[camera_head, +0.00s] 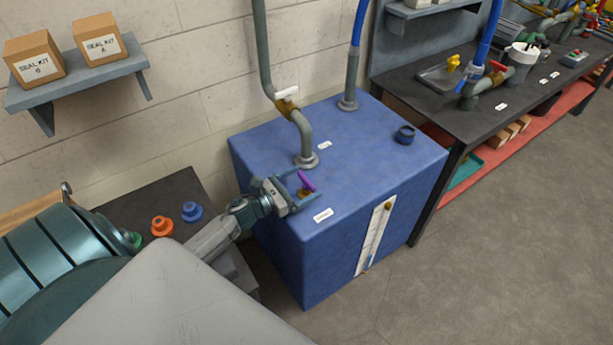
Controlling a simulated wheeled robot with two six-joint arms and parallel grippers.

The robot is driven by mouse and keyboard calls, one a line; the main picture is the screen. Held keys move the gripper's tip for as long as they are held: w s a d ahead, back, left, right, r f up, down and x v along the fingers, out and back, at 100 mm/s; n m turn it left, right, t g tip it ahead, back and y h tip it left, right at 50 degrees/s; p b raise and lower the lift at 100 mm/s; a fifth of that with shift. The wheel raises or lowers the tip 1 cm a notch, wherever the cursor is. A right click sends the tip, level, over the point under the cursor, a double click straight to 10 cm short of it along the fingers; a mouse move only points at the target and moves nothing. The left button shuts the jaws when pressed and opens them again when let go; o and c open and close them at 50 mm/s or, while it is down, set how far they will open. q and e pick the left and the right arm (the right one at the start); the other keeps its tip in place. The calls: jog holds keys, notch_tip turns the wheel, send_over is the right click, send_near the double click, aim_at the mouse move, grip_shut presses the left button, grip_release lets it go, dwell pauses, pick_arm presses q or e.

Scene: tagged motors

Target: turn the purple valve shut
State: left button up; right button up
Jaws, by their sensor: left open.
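The purple valve (307,181) has a purple bar handle over a brass-coloured body, at the top front-left edge of the blue tank (400,235). My left gripper (303,184) reaches in from the left over the tank's edge. Its two fingers are apart, one on each side of the valve handle. I cannot tell whether they touch it. Part of the valve body is hidden by the gripper. My right gripper does not show.
A pipe with a white-handled valve (287,93) rises from the tank top. A dark side table holds an orange piece (161,226) and a blue piece (192,211). A workbench (440,108) stands at the right. The floor in front is clear.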

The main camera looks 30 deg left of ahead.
pick_arm(q)
jog(key=shift+p+x, duration=0.3)
jog(key=shift+x, duration=0.8)
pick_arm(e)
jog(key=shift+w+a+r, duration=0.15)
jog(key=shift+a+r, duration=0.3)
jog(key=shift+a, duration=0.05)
